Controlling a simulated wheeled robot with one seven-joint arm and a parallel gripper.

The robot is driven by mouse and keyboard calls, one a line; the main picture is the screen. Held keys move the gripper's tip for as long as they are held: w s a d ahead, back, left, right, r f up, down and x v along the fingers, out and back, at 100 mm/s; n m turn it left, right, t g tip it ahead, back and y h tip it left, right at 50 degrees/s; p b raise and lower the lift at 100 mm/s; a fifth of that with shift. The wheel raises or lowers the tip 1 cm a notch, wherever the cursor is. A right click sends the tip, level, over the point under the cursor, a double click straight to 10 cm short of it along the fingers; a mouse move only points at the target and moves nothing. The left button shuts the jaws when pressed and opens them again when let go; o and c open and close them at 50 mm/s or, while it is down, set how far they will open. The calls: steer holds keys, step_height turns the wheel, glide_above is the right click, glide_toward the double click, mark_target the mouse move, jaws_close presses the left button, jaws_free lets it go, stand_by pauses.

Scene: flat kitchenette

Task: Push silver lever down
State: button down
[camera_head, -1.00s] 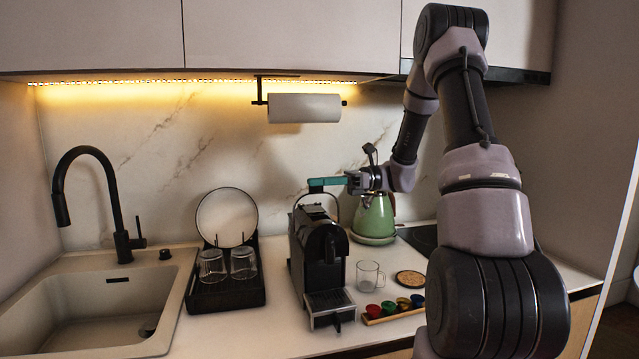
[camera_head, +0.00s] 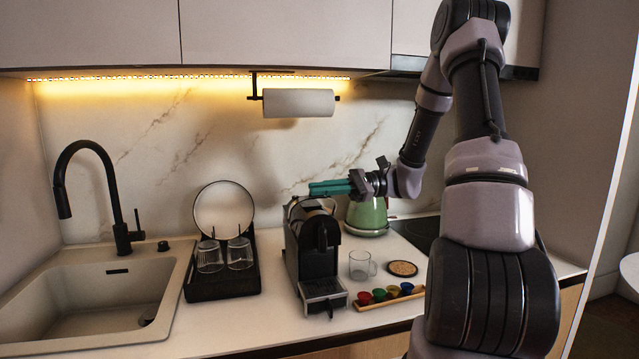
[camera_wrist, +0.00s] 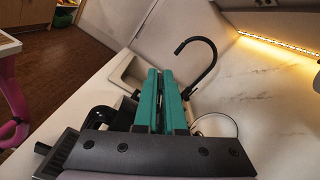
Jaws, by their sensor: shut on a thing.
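The black coffee machine (camera_head: 318,262) stands on the counter, right of the dish rack. Its thin silver lever (camera_head: 291,205) shows as an arch over the top of the machine, partly hidden. My gripper (camera_head: 312,188) reaches in from the right, with its teal fingers lying level just above the machine's top, at the lever. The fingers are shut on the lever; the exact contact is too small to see. In the wrist view the teal fingers (camera_wrist: 160,98) lie close together, and the black machine (camera_wrist: 103,117) shows beside them.
A green kettle (camera_head: 367,216) stands behind my gripper. A glass mug (camera_head: 361,265), a round coaster (camera_head: 403,268) and a tray of coloured capsules (camera_head: 388,297) are to the machine's right. The dish rack (camera_head: 222,285) is to its left. A paper roll (camera_head: 298,103) hangs above.

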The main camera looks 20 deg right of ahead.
mark_target(328, 227)
steer(key=s+f+n, duration=0.4)
steer(key=shift+d, duration=0.1)
steer(key=shift+s+f, duration=0.3)
steer(key=shift+f, duration=0.2)
steer(key=shift+s+f, duration=0.25)
steer(key=shift+f, duration=0.2)
steer(key=c, duration=1)
jaws_free()
steer(key=d, duration=1)
steer(key=shift+w+d, duration=0.2)
steer(key=shift+d, duration=0.2)
